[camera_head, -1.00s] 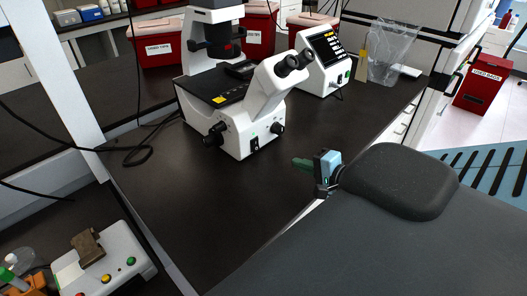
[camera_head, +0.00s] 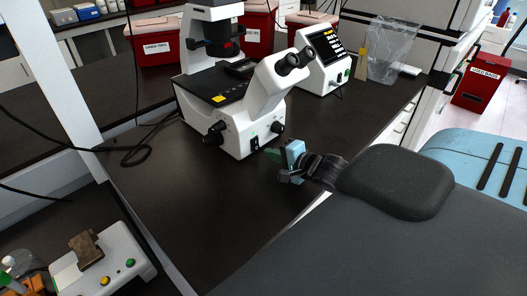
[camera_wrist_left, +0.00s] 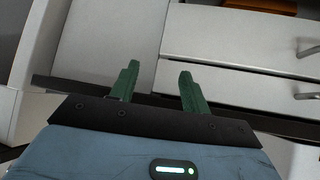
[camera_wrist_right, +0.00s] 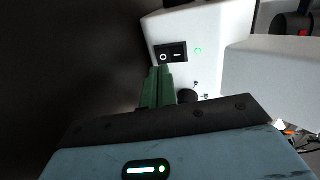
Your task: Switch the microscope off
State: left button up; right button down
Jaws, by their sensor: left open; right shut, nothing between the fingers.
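The white microscope (camera_head: 237,131) stands on the dark bench in the head view, its eyepieces pointing right. Its black rocker switch (camera_wrist_right: 171,53) with O and line marks shows in the right wrist view, beside a lit green ring (camera_wrist_right: 198,51). The switch is also small on the front base in the head view (camera_head: 254,141). My right gripper (camera_wrist_right: 159,70) is shut and empty, its green fingertips just below the switch in the picture; I cannot tell whether they touch. My left gripper (camera_wrist_left: 158,72) is open and empty, in front of white drawers.
A white box with a screen (camera_head: 323,62) and a clear bag (camera_head: 392,50) stand right of the microscope. Red bins (camera_head: 160,45) are behind. A cable (camera_head: 130,150) lies on the left.

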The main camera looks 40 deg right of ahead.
aim_at(257, 149)
jog(key=shift+x, duration=1.75)
